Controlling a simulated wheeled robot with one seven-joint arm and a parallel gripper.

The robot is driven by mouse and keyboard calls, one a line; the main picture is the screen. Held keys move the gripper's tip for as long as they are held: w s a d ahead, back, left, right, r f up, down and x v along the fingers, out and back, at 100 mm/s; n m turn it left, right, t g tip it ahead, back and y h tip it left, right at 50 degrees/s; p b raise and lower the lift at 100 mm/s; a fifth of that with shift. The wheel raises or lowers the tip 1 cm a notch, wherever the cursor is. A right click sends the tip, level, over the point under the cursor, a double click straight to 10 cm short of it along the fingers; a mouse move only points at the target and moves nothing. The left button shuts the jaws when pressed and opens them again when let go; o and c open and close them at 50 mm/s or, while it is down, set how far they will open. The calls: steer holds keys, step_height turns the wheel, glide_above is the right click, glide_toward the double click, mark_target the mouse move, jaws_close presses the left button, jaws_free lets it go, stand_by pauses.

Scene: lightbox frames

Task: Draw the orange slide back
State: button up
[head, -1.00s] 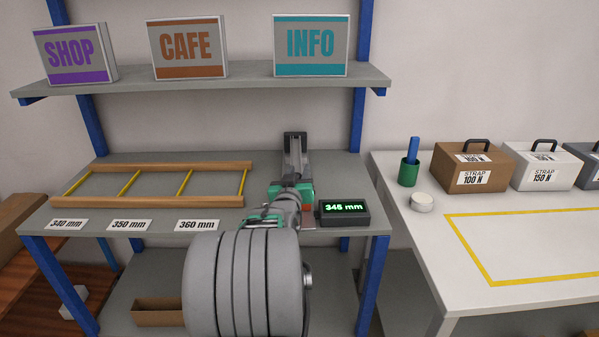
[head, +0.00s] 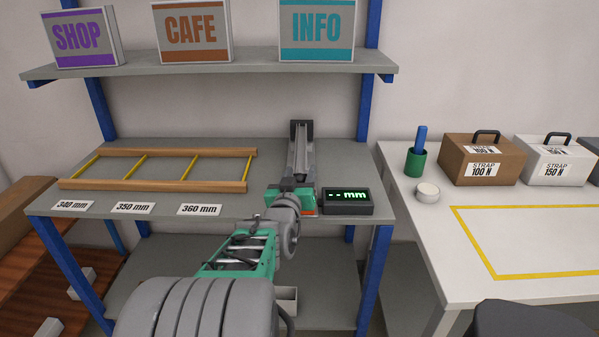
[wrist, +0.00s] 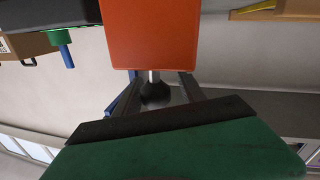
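The orange slide (wrist: 150,35) fills the top centre of the wrist view. A metal rod with a dark round knob (wrist: 154,94) sticks out from it towards my gripper. My gripper (wrist: 162,84) has its two dark fingers apart, one on each side of the knob. A gap shows right of the knob; I cannot tell whether the left finger touches it. In the head view my gripper (head: 292,200) is at the front end of the grey rail (head: 301,150). Only a sliver of the orange slide (head: 308,213) shows there, mostly hidden by my gripper.
A display (head: 347,201) reading "-- mm" stands close right of my gripper. A wooden frame with yellow rungs (head: 150,187) lies left on the bench, behind the 340, 350 and 360 mm labels. The sign shelf (head: 210,70) is above. A white table (head: 420,240) stands right.

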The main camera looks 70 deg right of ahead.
steer(key=shift+o, duration=0.3)
steer(key=shift+s, duration=0.15)
steer(key=a, duration=0.7)
steer(key=shift+s+a, duration=0.35)
steer(key=shift+s, duration=0.1)
